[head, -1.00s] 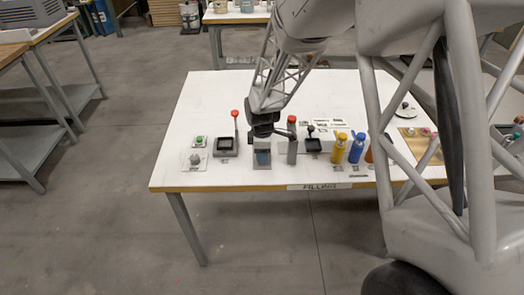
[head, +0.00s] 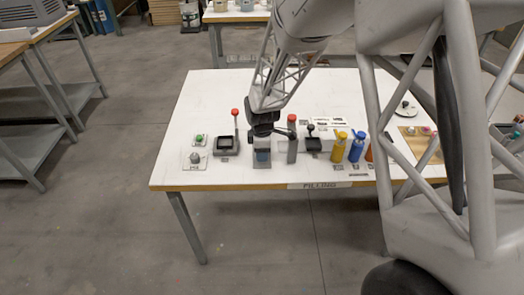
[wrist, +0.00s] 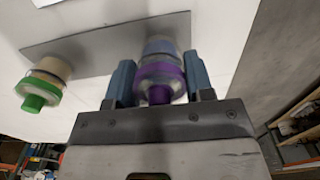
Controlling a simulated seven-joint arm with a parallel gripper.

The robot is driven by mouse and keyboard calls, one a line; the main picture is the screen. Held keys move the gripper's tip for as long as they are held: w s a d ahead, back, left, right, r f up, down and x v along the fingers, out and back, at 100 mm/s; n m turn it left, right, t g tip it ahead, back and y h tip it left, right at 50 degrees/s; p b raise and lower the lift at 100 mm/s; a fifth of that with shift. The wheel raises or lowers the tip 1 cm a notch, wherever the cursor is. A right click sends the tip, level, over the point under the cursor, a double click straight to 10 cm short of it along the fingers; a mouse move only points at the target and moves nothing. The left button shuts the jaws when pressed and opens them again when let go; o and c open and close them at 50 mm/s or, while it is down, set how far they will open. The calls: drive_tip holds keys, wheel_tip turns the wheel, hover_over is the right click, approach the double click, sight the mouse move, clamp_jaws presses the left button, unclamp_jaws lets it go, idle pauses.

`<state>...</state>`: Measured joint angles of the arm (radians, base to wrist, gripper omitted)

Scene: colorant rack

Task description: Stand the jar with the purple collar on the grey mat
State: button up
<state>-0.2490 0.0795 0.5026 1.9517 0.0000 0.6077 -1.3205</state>
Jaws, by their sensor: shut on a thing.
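In the wrist view, the jar with the purple collar (wrist: 160,73) is between the two blue-grey fingers of my gripper (wrist: 160,65), which is shut on it. Its capped end faces the wrist camera and its bluish body points away, over the right part of a grey mat (wrist: 100,37). I cannot tell whether its base touches the mat. A jar with a green collar (wrist: 42,90) stands at the mat's left end, apart from my gripper. In the head view, my gripper (head: 262,150) is low over the front middle of the white table; the held jar is not clear there.
The table's front edge is near.

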drive_tip(key=shift+s+f, duration=0.15)
drive_tip(key=shift+f, duration=0.5)
drive_tip(key=o, duration=1.4)
drive_tip(key=shift+s+f, duration=0.1)
drive_tip(key=shift+f, duration=0.05)
drive_tip(key=shift+w+r, duration=0.15)
drive_tip(key=shift+r, duration=1.8)
drive_tip(key=shift+w+r, duration=0.1)
drive_tip(key=shift+r, duration=1.85)
